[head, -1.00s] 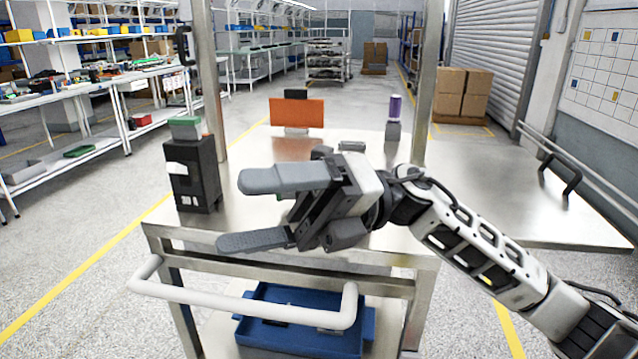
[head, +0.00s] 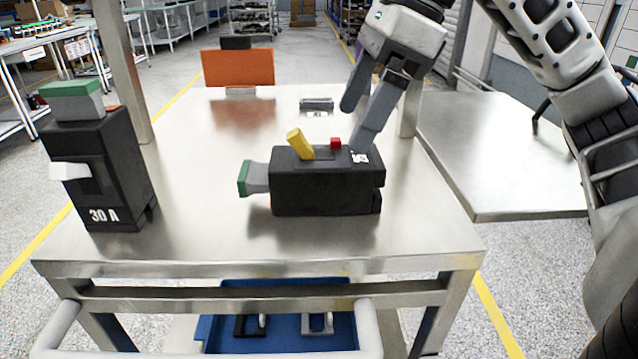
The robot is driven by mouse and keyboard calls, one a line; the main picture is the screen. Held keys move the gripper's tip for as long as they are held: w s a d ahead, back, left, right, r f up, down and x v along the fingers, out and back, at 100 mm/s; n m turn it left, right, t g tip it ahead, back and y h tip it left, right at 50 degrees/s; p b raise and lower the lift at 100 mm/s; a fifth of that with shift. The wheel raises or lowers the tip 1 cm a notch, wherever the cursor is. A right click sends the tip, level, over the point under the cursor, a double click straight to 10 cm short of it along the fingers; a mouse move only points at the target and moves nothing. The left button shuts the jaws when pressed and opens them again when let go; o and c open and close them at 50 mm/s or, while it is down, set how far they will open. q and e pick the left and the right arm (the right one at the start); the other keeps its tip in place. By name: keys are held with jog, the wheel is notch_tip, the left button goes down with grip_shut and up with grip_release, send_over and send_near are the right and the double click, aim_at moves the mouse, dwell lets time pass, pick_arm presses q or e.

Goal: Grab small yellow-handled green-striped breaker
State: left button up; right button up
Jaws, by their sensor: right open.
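The small breaker (head: 325,187) is a black block lying on its side on the steel table. It has a yellow handle (head: 300,145) on top, a red button (head: 336,143), and a grey end with a green stripe (head: 244,179) pointing left. My right gripper (head: 356,124) is open, fingers pointing down, above and behind the right part of the breaker. One fingertip overlaps the breaker's top back edge in the picture; I cannot tell if it touches. My left gripper is not in view.
A larger black breaker (head: 105,175) marked 30 A, with a white handle and green top, stands upright at the table's left. An orange panel (head: 238,67) and a small grey part (head: 317,104) are at the back. A blue bin (head: 285,331) sits below. The table front is clear.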

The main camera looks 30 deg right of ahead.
aim_at(326, 156)
jog(key=x, duration=0.3)
jog(key=shift+w+a+f, duration=0.1)
jog(key=shift+f, duration=0.15)
jog(key=shift+a+x, duration=0.2)
jog(key=shift+x, duration=1.15)
jog(key=shift+a+x, duration=0.25)
jog(key=shift+x, duration=1.1)
jog(key=shift+w+r, duration=0.1)
jog(key=shift+r, duration=0.2)
jog(key=c, duration=1.5)
jog(key=shift+o, duration=0.2)
